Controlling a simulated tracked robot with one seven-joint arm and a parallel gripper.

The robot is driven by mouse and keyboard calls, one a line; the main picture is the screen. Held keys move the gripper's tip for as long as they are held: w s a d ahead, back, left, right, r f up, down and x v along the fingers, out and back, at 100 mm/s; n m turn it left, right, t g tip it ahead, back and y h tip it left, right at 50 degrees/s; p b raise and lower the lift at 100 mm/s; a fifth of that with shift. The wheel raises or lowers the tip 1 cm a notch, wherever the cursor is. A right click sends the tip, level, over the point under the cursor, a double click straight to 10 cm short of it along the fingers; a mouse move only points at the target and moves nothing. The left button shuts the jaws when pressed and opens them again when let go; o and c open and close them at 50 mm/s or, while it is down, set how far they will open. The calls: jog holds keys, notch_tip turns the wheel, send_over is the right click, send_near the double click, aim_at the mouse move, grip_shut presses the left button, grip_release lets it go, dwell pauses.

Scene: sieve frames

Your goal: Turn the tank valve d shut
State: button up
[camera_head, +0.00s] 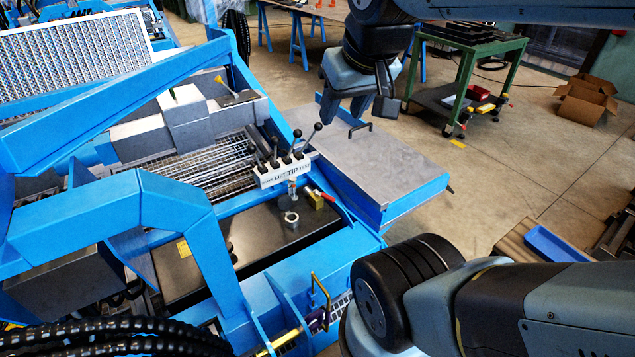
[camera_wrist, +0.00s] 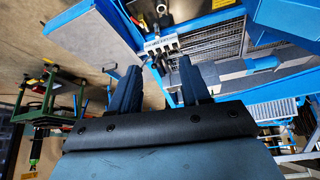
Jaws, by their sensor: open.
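In the head view a small brass valve (camera_head: 316,200) with a red lever (camera_head: 327,196) sits on the dark tank top (camera_head: 256,245), just below the white lever panel. I take it for the tank valve; no letter d is readable on it. The red lever slants down to the right. My gripper (camera_head: 358,112) hangs above and behind the lever panel, apart from the valve, open and empty. In the wrist view my gripper's two spread fingers (camera_wrist: 157,70) point toward the lever panel (camera_wrist: 162,45). I cannot make out the valve's setting there.
Several black-knobbed levers (camera_head: 300,145) stand up from the panel between gripper and valve. A blue frame arm (camera_head: 165,210) rises at the left. A grey flat platform (camera_head: 375,165) with a handle lies right of the panel. A green cart (camera_head: 465,75) stands behind on open floor.

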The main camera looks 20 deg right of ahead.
jog(key=shift+w+d, duration=0.15)
jog(key=n+g, duration=0.6)
send_over(328, 196)
notch_tip(328, 196, down, 40)
notch_tip(328, 196, down, 14)
jog(key=shift+r, duration=0.1)
jog(key=shift+c, duration=0.2)
